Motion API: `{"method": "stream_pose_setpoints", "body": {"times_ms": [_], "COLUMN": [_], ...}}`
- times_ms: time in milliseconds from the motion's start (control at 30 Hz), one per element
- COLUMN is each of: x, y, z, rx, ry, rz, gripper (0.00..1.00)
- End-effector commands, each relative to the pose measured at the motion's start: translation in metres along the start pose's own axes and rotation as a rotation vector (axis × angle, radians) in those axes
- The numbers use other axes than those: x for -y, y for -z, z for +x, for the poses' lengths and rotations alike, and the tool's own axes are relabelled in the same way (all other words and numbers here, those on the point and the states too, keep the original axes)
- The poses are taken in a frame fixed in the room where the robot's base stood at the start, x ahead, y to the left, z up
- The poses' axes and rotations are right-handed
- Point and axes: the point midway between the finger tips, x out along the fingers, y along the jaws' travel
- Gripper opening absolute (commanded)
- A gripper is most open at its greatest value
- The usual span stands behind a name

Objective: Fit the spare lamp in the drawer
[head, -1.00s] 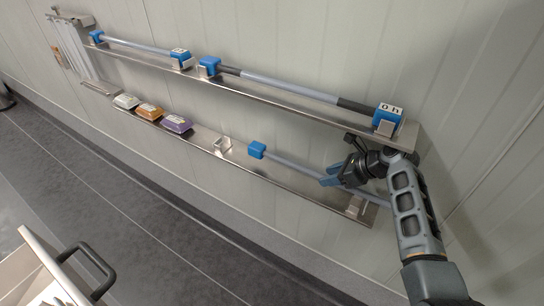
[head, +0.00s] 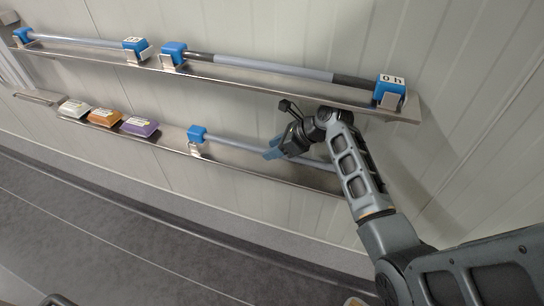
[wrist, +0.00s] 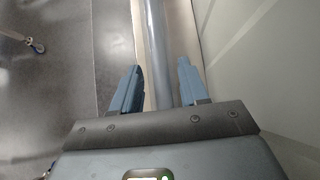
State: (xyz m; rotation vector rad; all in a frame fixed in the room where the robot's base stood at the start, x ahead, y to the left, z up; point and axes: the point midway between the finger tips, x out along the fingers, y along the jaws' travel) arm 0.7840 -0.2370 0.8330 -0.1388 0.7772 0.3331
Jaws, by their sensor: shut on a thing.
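A grey lamp tube (head: 233,145) with a blue end cap (head: 197,133) lies along the lower wall shelf. Its cap is at a metal bracket (head: 195,149); its right end is hidden behind my arm. My gripper (head: 272,151) is shut on this tube; in the wrist view the tube (wrist: 157,50) runs between the two fingers (wrist: 158,88). A lamp marked "0 h" (head: 275,70) with blue caps lies on the upper shelf. A shorter-looking lamp (head: 80,41) lies to its left. Only the drawer's dark handle (head: 58,300) shows at the bottom left edge.
White, orange and purple blocks (head: 139,127) stand on the lower shelf, left of the held tube. The upper shelf (head: 235,88) overhangs close above my gripper. The ribbed wall is behind. The grey floor (head: 130,235) below is clear.

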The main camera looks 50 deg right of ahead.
Motion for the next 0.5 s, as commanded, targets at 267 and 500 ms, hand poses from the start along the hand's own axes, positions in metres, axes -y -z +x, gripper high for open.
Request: {"method": "stream_pose_setpoints", "body": {"times_ms": [267, 500], "x": [-0.003, -0.003], "y": [0.019, 0.018], "z": [0.022, 0.021], "rx": [0.002, 0.001], "ry": [0.004, 0.004], "rz": [0.001, 0.002], "gripper": [0.0, 0.0]}}
